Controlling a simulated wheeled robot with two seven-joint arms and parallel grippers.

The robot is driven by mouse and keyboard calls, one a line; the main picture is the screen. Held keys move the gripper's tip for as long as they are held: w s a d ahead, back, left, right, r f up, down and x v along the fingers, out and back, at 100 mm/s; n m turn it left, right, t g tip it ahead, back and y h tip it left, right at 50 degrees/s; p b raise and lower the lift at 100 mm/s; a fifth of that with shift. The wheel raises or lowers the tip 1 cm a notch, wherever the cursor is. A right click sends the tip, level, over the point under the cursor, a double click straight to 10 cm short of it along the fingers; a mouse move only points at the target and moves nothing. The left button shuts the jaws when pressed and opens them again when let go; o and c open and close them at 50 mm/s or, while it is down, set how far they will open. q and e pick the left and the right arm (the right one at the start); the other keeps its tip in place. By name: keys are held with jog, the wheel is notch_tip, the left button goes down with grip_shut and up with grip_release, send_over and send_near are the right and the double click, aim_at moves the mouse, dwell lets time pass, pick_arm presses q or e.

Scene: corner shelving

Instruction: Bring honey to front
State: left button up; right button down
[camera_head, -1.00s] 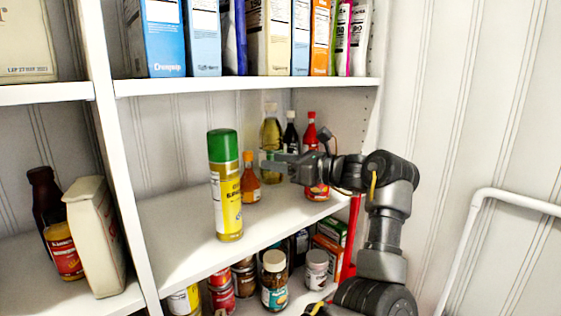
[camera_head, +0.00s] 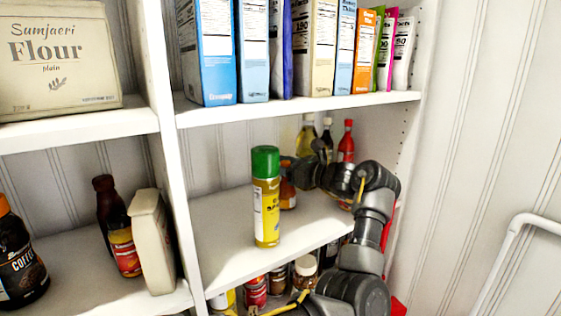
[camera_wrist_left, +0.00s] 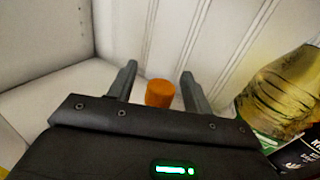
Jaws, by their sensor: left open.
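An amber bottle (camera_head: 288,194) with an orange cap stands on the middle shelf, behind and right of a yellow spray can. It may be the honey; its label is not readable. My left gripper (camera_head: 290,164) is at the top of this bottle and hides its cap in the head view. In the left wrist view, the orange cap (camera_wrist_left: 160,93) shows between the two spread fingers of my left gripper (camera_wrist_left: 158,72), with gaps beside it. The bottle's body is hidden there. My right gripper is not in view.
The green-capped yellow spray can (camera_head: 266,200) stands close by at the front left. A tall oil bottle (camera_head: 307,137), a dark bottle (camera_head: 327,135) and a red bottle (camera_head: 346,142) stand behind. The shelf (camera_head: 222,235) is clear on the left. Boxes stand above.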

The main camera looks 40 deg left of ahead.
pick_arm(q)
grip_shut()
dwell(0.4)
jog(key=shift+d+f, duration=0.1)
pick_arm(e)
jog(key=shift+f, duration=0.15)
